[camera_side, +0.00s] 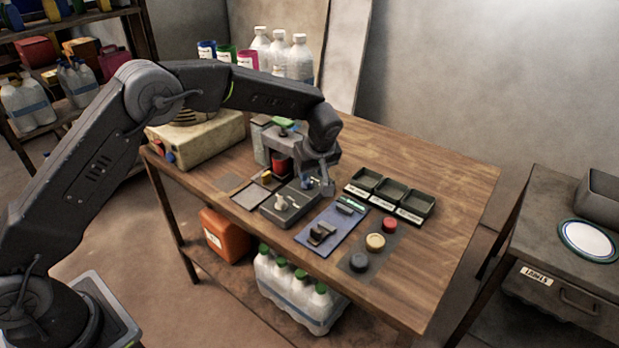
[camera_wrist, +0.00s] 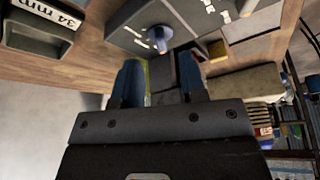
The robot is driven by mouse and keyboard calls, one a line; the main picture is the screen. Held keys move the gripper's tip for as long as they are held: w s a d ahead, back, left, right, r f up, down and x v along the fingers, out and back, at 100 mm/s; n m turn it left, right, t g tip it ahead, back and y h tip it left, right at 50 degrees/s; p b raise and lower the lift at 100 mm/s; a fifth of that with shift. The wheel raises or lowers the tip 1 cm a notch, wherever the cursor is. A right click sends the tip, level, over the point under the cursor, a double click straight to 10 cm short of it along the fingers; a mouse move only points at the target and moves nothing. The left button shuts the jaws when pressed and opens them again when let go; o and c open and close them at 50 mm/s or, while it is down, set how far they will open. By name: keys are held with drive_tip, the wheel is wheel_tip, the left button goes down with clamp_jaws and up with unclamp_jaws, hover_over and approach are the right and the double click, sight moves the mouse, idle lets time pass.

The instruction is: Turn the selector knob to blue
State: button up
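A dark grey control box (camera_side: 291,204) sits on the wooden table, with a pale knob (camera_side: 282,203) on its near left part. A small blue-tipped knob or peg (camera_wrist: 158,38) stands on the grey box in the wrist view, close ahead of my fingers. I cannot tell for sure which of these is the selector knob, or where it points. My gripper (camera_wrist: 159,68) is open, with its two blue-tipped fingers apart and nothing seen between them. In the side view my gripper (camera_side: 318,183) hangs over the box's far right end, and its wrist hides part of that end.
A blue plate (camera_side: 331,226) with a dark lever lies right of the box. Three labelled black trays (camera_side: 390,194) stand behind it. Red, yellow and black buttons (camera_side: 375,241) sit nearer the front. A red-and-yellow part (camera_side: 279,162) is close left of my gripper. The table's right side is clear.

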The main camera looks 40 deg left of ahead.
drive_tip(key=v, duration=0.9)
drive_tip(key=shift+r, duration=0.1)
drive_tip(key=s+a+r+m+t+h, duration=0.1)
drive_tip(key=s+a+r+m, duration=0.15)
drive_tip(key=s+r, duration=0.45)
drive_tip(key=s+a+r+m+h, duration=0.15)
drive_tip(key=s+r+m, duration=0.3)
drive_tip(key=s, duration=0.55)
drive_tip(key=s+a+f+m+t+h, duration=0.1)
drive_tip(key=s+m, duration=0.4)
drive_tip(key=s, duration=1.2)
drive_tip(key=shift+s+a+f+t, duration=0.2)
drive_tip(key=shift+s+f+t, duration=0.15)
drive_tip(key=shift+f+t, duration=0.35)
drive_tip(key=shift+w+r, duration=0.1)
